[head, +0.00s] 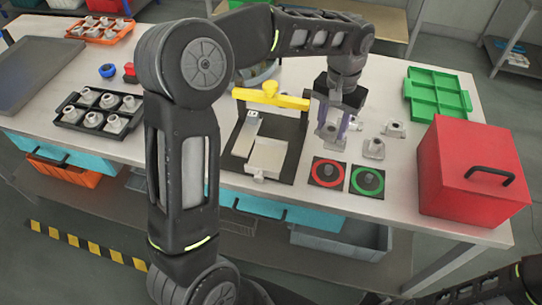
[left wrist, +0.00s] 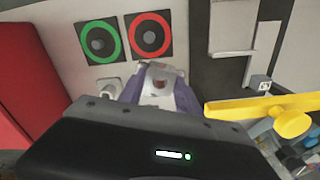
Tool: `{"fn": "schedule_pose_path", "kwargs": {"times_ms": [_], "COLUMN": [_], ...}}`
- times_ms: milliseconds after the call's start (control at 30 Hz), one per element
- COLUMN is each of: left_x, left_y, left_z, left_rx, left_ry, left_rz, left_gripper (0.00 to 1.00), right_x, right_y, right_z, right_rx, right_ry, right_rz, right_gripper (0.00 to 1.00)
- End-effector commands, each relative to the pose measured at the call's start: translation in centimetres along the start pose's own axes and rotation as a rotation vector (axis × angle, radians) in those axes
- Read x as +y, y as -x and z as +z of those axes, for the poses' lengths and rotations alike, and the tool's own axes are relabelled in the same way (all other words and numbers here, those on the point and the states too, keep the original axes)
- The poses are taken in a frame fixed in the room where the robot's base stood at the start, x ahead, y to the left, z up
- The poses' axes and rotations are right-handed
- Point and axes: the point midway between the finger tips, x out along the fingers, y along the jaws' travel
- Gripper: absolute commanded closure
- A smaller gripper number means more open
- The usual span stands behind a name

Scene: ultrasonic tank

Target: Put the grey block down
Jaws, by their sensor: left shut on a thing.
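My left gripper (head: 336,128) has purple fingers and points down over the table, between the black fixture and the loose grey parts. It is shut on the grey block (head: 331,136), which is largely hidden by the fingers. In the left wrist view, the gripper (left wrist: 162,88) shows from behind, and only a little of what it holds can be seen between the fingers. Whether the block touches the table I cannot tell. My right gripper is out of view; only part of that arm shows at the lower right.
A red-ring pad (head: 328,172) and a green-ring pad (head: 367,181) lie in front of the gripper. Loose grey fittings (head: 374,149) are to its right, with a red box (head: 470,175) and green tray (head: 437,94) beyond. The yellow-handled fixture (head: 270,98) is close on its left.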

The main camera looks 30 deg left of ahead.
Motion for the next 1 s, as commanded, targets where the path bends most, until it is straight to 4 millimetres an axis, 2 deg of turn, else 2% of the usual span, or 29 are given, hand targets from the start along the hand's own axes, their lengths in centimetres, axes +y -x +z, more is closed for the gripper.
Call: {"fn": "schedule_pose_path", "kwargs": {"times_ms": [133, 267, 467, 700, 833, 1000], "left_x": [-0.4, -1.8, -5.7, -10.3, -11.7, -12.3], "left_y": [0.1, 0.4, 1.5, 2.8, 3.3, 3.6], "left_z": [0.2, 0.9, 3.4, 7.8, 9.5, 10.4], "left_rx": [0.001, 0.002, 0.005, 0.004, 0.002, 0.001], "left_ry": [-0.025, -0.127, -0.456, -0.940, -1.125, -1.230], "left_rz": [0.001, 0.002, 0.002, 0.000, 0.000, 0.000], "left_gripper": [1.00, 1.00, 1.00, 1.00, 1.00, 1.00], "right_x": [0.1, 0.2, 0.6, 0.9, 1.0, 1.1], "right_y": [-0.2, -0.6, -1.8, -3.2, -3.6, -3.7], "right_z": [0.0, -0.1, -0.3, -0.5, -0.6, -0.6], "right_rx": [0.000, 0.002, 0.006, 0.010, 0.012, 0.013], "right_ry": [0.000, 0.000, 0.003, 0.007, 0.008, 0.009], "right_rz": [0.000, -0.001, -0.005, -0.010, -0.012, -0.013], "right_gripper": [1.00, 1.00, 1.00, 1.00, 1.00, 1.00]}}
